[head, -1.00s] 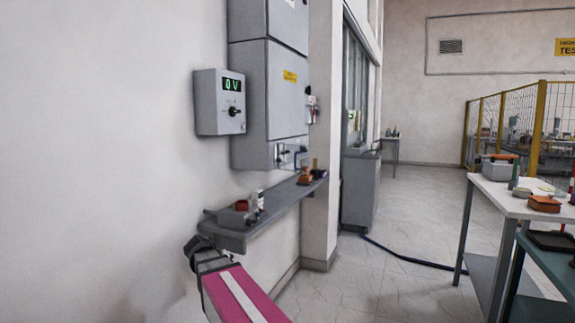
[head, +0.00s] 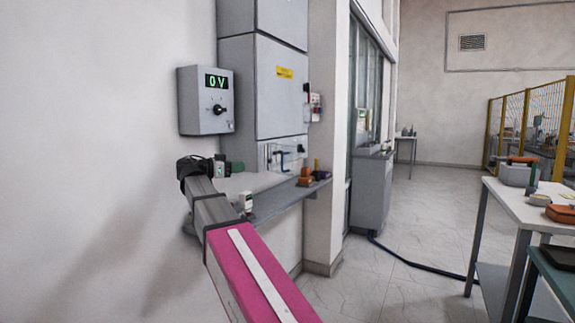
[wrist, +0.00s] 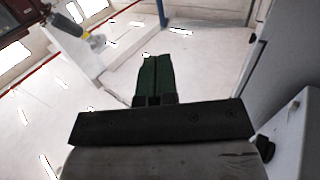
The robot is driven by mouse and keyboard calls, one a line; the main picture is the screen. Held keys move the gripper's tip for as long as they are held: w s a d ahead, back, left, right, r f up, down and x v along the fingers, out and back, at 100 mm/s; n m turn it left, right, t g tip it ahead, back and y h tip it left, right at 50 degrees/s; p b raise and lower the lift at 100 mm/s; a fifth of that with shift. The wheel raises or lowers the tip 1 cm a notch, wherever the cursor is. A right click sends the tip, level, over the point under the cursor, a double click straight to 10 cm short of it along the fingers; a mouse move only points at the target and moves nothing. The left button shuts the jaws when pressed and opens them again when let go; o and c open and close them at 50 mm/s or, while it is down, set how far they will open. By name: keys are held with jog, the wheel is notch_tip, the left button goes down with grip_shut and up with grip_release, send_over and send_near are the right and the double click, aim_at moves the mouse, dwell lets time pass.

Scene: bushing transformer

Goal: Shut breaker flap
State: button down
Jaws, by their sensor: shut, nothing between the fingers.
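A small clear-fronted unit (head: 285,157) with a dark blue bent part sits at the foot of the tall grey cabinet (head: 280,88); it may be the breaker flap, but it is too small to tell whether it stands open. My gripper (head: 236,167) is at the end of my raised arm, left of this unit and below the grey 0 V box (head: 206,100). In the wrist view my gripper's green fingers (wrist: 155,80) are together and empty. The breaker flap cannot be made out in the wrist view.
A grey wall shelf (head: 275,203) with small items runs under the cabinet, close to my arm. A red-and-white unit (head: 314,106) hangs on the cabinet's right side. A white table (head: 540,212) stands at right. The floor between is clear, except for a dark hose (head: 415,263).

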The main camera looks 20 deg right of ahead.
jog(key=d, duration=1.4)
jog(key=shift+w, duration=0.3)
jog(key=shift+d, duration=0.25)
